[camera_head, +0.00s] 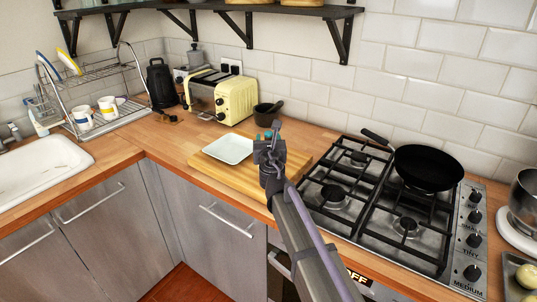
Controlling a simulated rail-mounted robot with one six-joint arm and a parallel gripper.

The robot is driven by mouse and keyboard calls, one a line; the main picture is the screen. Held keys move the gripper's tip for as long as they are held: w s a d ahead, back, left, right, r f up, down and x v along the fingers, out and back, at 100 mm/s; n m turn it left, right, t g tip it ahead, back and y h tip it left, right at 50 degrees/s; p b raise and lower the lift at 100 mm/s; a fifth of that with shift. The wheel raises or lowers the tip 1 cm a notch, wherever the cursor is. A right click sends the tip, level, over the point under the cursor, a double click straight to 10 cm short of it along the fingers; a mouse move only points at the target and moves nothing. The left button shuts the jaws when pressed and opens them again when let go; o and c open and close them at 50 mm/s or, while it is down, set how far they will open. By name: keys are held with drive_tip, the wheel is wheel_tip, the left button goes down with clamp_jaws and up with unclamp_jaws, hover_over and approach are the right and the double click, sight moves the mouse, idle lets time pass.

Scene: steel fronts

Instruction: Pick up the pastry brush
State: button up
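I cannot make out a pastry brush for sure. My gripper (272,133) is over the right part of the wooden board (210,167), just right of a pale square plate (229,149). Small teal spots show at the gripper's end; I cannot tell whether they belong to it or to something behind it. The gripper's fingers are too small and dark to show whether they are open or shut. My arm hides part of the board and counter behind it.
A gas hob (336,194) with a black frying pan (428,167) lies right of the board. A yellow toaster (234,100), a dark mortar (265,117) and a black kettle (160,85) stand at the back. A dish rack (112,127) and sink (40,168) are left.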

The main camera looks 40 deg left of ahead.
drive_tip(key=c, duration=0.9)
wheel_tip(320, 180, up, 10)
drive_tip(key=p, duration=1)
